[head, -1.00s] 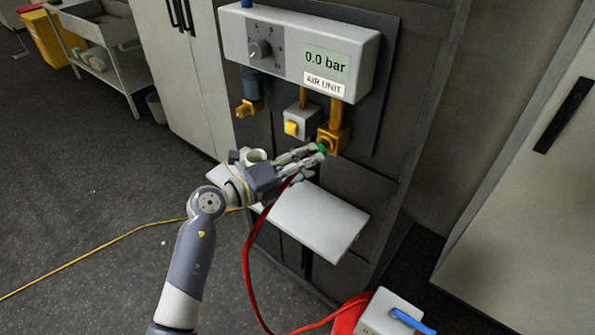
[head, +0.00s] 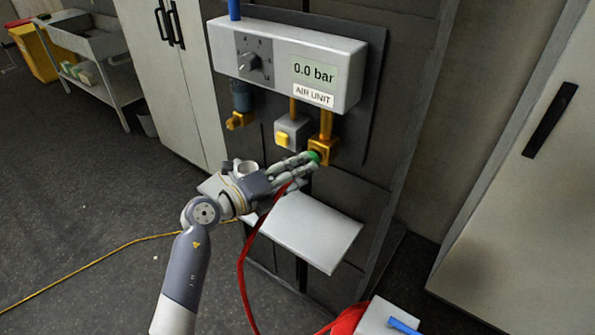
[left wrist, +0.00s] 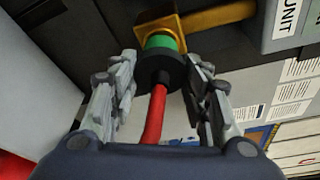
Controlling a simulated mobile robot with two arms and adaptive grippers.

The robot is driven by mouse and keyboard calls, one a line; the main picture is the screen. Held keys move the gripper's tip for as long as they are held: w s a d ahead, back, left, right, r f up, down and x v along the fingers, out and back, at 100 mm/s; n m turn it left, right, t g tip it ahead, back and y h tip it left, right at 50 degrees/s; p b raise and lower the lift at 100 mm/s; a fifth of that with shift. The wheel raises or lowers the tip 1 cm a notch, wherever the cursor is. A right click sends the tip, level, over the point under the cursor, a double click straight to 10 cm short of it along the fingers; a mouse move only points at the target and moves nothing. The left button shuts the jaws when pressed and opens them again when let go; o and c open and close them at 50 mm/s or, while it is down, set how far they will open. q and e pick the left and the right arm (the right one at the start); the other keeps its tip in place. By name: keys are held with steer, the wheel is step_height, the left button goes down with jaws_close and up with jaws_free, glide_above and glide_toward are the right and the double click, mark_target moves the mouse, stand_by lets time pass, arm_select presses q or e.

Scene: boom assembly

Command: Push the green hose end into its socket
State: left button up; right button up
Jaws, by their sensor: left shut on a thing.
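The green hose end (head: 314,158) is at the mouth of the brass socket (head: 325,147) under the air unit. In the left wrist view the green band (left wrist: 162,42) lies against the brass socket block (left wrist: 153,27), roughly in line with it. I cannot tell how deep it sits. A black collar and the red hose (left wrist: 155,115) follow behind the green band. My left gripper (head: 304,164) is shut on the hose end, its fingers on either side of the black collar in the left wrist view (left wrist: 164,70). My right gripper is not in view.
The air unit (head: 285,60) reads 0.0 bar. A grey block with a yellow button (head: 283,138) and another brass fitting (head: 238,120) hang left of the socket. A light shelf (head: 310,235) juts out below. The red hose (head: 242,275) hangs past its left side.

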arm_select(q)
steer(key=shift+r+p, duration=0.1)
steer(key=shift+p, duration=0.85)
stand_by(1.2)
steer(key=shift+w+d, duration=0.25)
steer(key=shift+w, duration=0.15)
stand_by(0.5)
steer(key=o, duration=1)
steer(key=shift+o, duration=0.2)
steer(key=shift+s+a, duration=0.15)
steer(key=shift+a, duration=0.05)
steer(key=v, duration=1.1)
steer(key=shift+s+a, duration=0.15)
steer(key=shift+a, duration=0.05)
